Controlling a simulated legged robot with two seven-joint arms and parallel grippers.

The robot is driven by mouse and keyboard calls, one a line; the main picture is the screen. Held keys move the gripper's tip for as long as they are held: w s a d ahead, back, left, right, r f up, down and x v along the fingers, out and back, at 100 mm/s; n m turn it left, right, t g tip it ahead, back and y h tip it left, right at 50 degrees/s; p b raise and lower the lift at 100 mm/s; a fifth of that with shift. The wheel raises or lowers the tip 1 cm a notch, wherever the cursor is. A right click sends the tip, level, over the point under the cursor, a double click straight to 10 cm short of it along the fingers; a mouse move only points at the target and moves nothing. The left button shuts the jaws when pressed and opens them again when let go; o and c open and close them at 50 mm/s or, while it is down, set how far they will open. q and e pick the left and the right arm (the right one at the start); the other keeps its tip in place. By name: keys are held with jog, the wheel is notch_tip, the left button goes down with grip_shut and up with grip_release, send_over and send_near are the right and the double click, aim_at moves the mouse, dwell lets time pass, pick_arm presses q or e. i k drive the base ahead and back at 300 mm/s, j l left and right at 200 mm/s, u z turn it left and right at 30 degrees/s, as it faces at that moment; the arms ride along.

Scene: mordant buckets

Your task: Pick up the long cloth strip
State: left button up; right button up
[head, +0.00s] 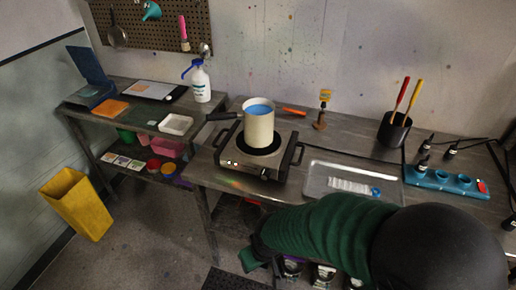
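A pale, crinkled strip-like thing (349,186) lies in the clear shallow tray (322,168) right of the hot plate, with a small blue round end (376,191) beside it. I cannot tell whether it is the long cloth strip; no other clear cloth strip shows. A green ribbed arm reaches left across the bottom from a black dome. Its dark end (254,258), seemingly my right gripper, is at the bench's front, left of and below the tray. Its fingers cannot be made out. My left gripper is not in view.
A cream pot (259,127) of blue liquid stands on the hot plate (253,161). A yellow bin (76,204) is on the floor at left.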

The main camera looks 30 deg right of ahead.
aim_at(344, 185)
jog(key=z, duration=1.9)
